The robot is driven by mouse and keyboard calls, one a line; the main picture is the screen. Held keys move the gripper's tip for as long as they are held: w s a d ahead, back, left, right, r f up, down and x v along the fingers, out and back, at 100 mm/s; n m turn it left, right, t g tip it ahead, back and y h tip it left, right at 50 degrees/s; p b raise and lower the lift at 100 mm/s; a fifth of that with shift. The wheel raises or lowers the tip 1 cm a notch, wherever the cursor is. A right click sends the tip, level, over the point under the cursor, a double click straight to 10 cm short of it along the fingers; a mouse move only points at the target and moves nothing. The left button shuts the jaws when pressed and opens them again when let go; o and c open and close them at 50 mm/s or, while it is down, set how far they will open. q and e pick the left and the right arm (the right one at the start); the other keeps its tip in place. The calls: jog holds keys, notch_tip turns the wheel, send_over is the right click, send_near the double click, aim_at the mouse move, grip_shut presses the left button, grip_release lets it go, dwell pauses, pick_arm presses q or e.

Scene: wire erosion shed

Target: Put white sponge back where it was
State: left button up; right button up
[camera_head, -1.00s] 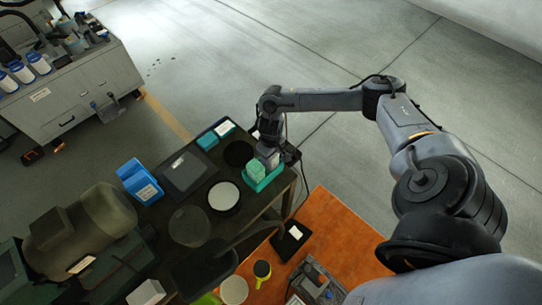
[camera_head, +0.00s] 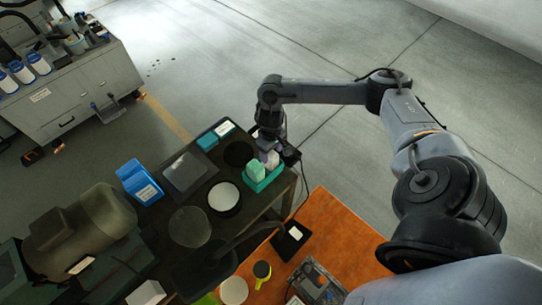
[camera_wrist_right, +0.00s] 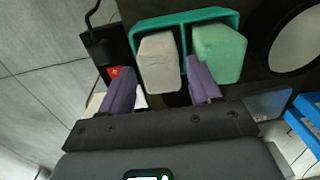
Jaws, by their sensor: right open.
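The white sponge (camera_head: 271,159) stands in a two-part teal holder (camera_head: 266,184) at the dark table's right end, beside a green sponge (camera_head: 256,171). In the right wrist view, the white sponge (camera_wrist_right: 158,65) is in the left compartment of the teal holder (camera_wrist_right: 186,17) and the green sponge (camera_wrist_right: 218,52) is in the right one. My right gripper (camera_wrist_right: 160,72) is open, its purple fingers apart on either side of the white sponge's near end. In the head view the right gripper (camera_head: 269,151) is just behind the holder. My left gripper is not in view.
A round white disc (camera_head: 224,196) and a dark tablet-like plate (camera_head: 187,172) lie left of the holder. A black box with a cable (camera_head: 290,154) is close to the gripper's right. An orange table (camera_head: 335,230) stands in front. Blue bins (camera_head: 139,182) are further left.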

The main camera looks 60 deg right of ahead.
notch_tip(320, 180, up, 6)
jog(key=shift+r+p, duration=0.25)
jog(key=shift+p, duration=0.55)
jog(key=shift+a+r+p, duration=0.1)
jog(key=shift+r+p, duration=0.2)
jog(key=shift+r, duration=0.25)
jog(key=w+a+f+n+t+y, duration=0.1)
jog(key=w+a+f+n+t, duration=0.2)
jog(key=a, duration=0.7)
jog(key=w+a+f+n+t+y, duration=0.15)
jog(key=a+n, duration=0.25)
jog(key=a, duration=0.7)
jog(key=s+a+r+n+t+y, duration=0.1)
jog(key=s+a+r+n+t, duration=0.15)
jog(key=a, duration=0.95)
jog(key=s+d+m+g+h, duration=0.3)
jog(key=s+d, duration=0.5)
jog(key=s, duration=0.5)
jog(key=shift+s+d+r+m, duration=0.35)
jog(key=shift+d+r+m, duration=0.1)
jog(key=shift+m, duration=0.1)
